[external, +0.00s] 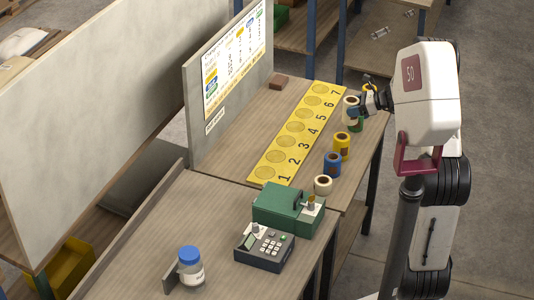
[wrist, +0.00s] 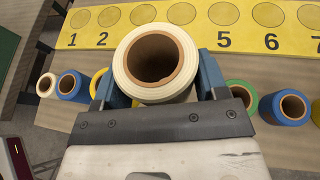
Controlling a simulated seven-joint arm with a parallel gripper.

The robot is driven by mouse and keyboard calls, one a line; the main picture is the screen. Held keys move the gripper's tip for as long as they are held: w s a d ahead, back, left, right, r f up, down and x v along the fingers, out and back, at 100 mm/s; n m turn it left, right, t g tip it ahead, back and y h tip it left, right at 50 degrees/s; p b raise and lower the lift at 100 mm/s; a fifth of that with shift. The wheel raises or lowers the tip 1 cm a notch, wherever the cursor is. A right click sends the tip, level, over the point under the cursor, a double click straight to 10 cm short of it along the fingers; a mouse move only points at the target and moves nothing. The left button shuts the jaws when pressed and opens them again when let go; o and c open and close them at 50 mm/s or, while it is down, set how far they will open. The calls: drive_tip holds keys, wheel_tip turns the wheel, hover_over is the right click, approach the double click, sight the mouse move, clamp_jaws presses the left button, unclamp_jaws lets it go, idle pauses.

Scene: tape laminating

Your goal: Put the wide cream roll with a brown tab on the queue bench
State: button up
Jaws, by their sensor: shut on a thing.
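My gripper (external: 362,104) is at the far right of the wooden bench, above the row of rolls. In the wrist view, it (wrist: 157,80) is shut on a wide cream roll (wrist: 160,94) with a brown core, one finger on each side. The cream roll also shows in the external view (external: 350,101), partly hidden by the gripper. No brown tab is visible on its seen side. The bench (external: 228,141) carries a yellow strip (external: 290,140) with circles numbered 1 to 7. I cannot tell from a label which bench is the queue bench.
A smaller cream roll (external: 323,184), a blue roll (external: 332,164), a yellow roll (external: 341,146) and a green roll (external: 355,125) stand along the bench's right edge. Another blue roll (wrist: 286,108) shows in the wrist view. The near bench holds a green machine (external: 282,207), keypad device (external: 264,247) and jar (external: 190,270).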

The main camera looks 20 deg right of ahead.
sight(352, 120)
drive_tip(key=shift+f, duration=3)
drive_tip(key=shift+f, duration=0.1)
drive_tip(key=shift+f, duration=1.8)
drive_tip(key=shift+f, duration=0.1)
drive_tip(key=o, duration=0.9)
drive_tip(key=shift+o, duration=0.2)
drive_tip(key=v, duration=1.2)
